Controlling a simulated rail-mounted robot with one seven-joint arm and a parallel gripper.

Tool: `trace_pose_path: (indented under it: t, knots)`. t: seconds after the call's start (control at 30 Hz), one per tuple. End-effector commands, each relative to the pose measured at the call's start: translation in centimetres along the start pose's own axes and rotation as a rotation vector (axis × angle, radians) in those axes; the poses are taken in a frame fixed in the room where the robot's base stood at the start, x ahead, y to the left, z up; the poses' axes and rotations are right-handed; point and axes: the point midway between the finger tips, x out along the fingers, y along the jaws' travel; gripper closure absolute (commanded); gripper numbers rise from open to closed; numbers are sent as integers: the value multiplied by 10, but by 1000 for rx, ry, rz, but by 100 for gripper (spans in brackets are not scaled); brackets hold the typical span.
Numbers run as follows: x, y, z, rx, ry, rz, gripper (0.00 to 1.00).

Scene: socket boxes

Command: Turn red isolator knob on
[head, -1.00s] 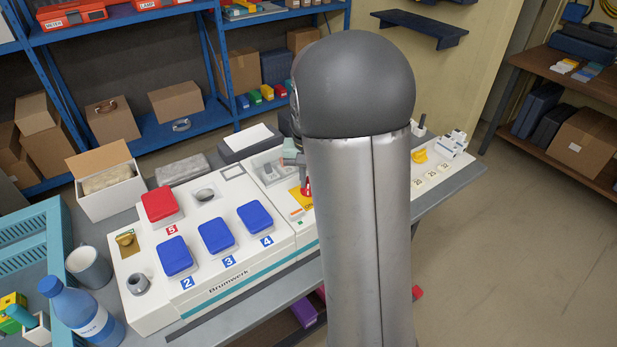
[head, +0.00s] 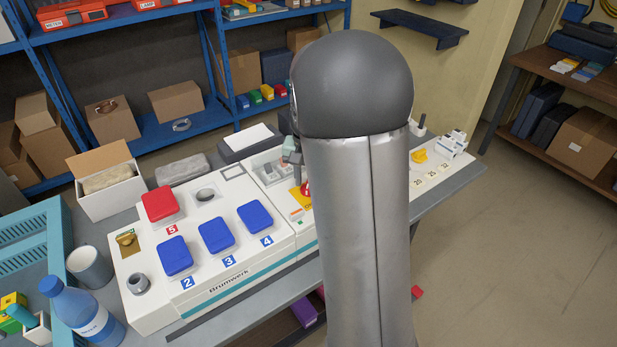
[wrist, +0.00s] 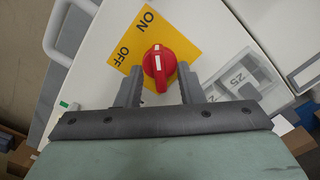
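The red isolator knob (wrist: 158,68) sits on a yellow plate (wrist: 187,35) marked ON and OFF in the wrist view. Its white line points up in that picture, closer to the ON mark than to the OFF mark. My gripper (wrist: 160,77) is open, with one fingertip on each side of the knob. Small gaps show between the fingers and the knob; I cannot tell their depth relative to it. In the head view the knob (head: 306,189) is partly hidden behind my arm, and only a little of my gripper shows.
The white panel carries a red covered box (head: 160,204) and several blue ones (head: 216,235) on the left. A white handle (wrist: 57,35) and a clear-covered window (wrist: 232,78) flank the yellow plate. A blue bottle (head: 82,308) and a grey mug (head: 90,267) stand at front left.

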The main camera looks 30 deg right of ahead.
Motion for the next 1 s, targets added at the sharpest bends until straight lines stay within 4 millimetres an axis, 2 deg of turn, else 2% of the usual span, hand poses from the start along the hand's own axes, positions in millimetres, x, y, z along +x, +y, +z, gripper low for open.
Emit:
trace_pose_path:
  t: [0.23, 0.37, 0.47, 0.8, 1.0]
  knots:
    - [0, 0, 0, -1, -1, 1, 66]
    - [-9, 0, 0, -2, 2, -1, 66]
    - [-25, 0, 0, -2, 3, -2, 66]
    - [-108, 0, -1, -1, 4, -2, 66]
    - [-149, 0, 0, -1, 2, -1, 66]
